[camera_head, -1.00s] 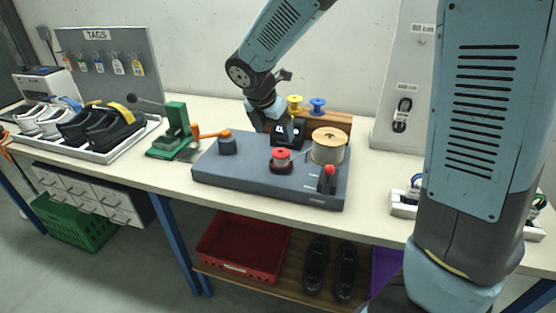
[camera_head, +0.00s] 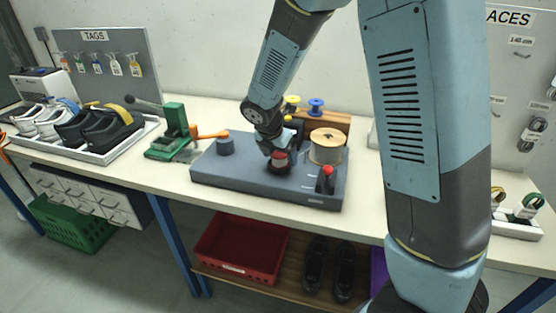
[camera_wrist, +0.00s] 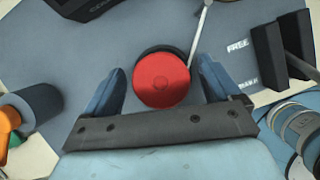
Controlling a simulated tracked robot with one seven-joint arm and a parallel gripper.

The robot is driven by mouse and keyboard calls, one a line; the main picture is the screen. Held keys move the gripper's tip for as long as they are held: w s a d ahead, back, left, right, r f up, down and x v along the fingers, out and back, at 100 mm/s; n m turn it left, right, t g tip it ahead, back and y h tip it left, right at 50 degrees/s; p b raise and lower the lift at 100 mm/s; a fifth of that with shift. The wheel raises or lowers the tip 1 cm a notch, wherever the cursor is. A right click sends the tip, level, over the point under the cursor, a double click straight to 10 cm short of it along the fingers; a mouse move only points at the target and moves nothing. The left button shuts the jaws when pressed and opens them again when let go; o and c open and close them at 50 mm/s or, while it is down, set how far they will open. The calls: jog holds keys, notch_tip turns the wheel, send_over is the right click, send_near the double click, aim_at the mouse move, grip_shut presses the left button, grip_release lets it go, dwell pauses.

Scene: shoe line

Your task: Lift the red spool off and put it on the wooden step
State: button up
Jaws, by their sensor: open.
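The red spool (camera_head: 279,156) sits on the grey machine base (camera_head: 235,179), on a dark round seat. In the wrist view the red spool (camera_wrist: 161,80) shows its round top from above, with a dark rim behind it. My gripper (camera_head: 277,150) is open and low over the spool; its two blue fingers (camera_wrist: 160,72) stand on either side of it, with gaps visible. The wooden step (camera_head: 338,121) is at the back of the bench, partly hidden by my arm and the large spool. A blue spool (camera_head: 316,106) and a yellow spool (camera_head: 292,101) stand on it.
A large tan spool (camera_head: 327,147) stands right of the red one. A red-knobbed lever (camera_head: 326,179) is in front of it. A thin pale rod (camera_wrist: 200,30) runs close to the red spool.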

jog(key=shift+c, duration=0.4)
jog(key=c, duration=1.2)
